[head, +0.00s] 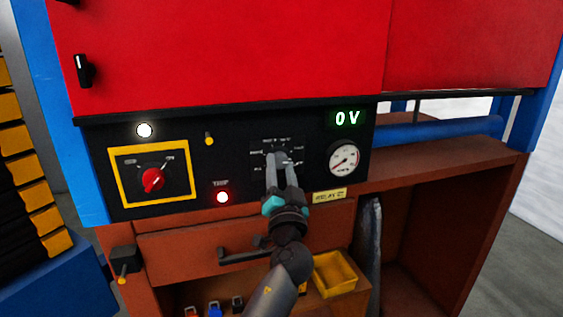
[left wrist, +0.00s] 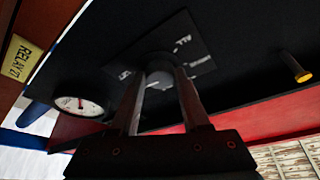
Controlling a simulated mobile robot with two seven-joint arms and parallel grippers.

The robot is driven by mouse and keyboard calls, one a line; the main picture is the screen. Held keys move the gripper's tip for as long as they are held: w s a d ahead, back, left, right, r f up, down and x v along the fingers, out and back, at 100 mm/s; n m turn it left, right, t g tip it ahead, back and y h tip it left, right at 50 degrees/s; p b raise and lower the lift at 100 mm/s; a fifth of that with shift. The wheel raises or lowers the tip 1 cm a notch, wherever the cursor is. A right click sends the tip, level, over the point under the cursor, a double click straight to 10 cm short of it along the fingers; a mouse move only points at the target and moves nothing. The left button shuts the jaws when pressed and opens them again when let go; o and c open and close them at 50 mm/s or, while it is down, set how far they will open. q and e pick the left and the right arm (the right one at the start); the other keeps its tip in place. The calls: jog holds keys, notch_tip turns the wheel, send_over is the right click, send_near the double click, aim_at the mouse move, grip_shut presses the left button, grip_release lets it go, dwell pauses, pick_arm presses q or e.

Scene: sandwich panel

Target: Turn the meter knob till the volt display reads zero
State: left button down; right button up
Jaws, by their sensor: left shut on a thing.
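The meter knob (left wrist: 160,76) is a dark round knob on a plate with white markings on the black panel. My left gripper (head: 282,160) is at it, its two fingers closed around the knob. The left wrist view shows one finger on each side of the knob. In the head view the fingers hide most of the knob. The volt display (head: 347,119) at the upper right of the panel reads 0 V in green. My right gripper is in neither view.
A round gauge (head: 343,159) sits right of the knob. A red rotary switch (head: 153,179) in a yellow frame is at the left. A lit red lamp (head: 223,197), a lit white lamp (head: 145,130) and a small yellow peg (head: 208,139) are on the panel. A drawer handle (head: 240,256) juts out below.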

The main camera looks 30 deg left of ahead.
pick_arm(q)
jog(key=shift+r+m+t+h+p, duration=0.15)
jog(key=shift+m+h+p, duration=0.3)
jog(key=shift+m+p, duration=0.4)
jog(key=shift+f+m+t+h+p, duration=0.15)
jog(key=shift+m+h+p, duration=0.35)
jog(key=shift+m, duration=0.65)
jog(key=shift+c, duration=2)
grip_release()
jog(key=shift+s, duration=0.15)
jog(key=b+v, duration=0.4)
jog(key=v, duration=1.1)
jog(key=shift+b, duration=0.35)
jog(key=shift+r, duration=0.1)
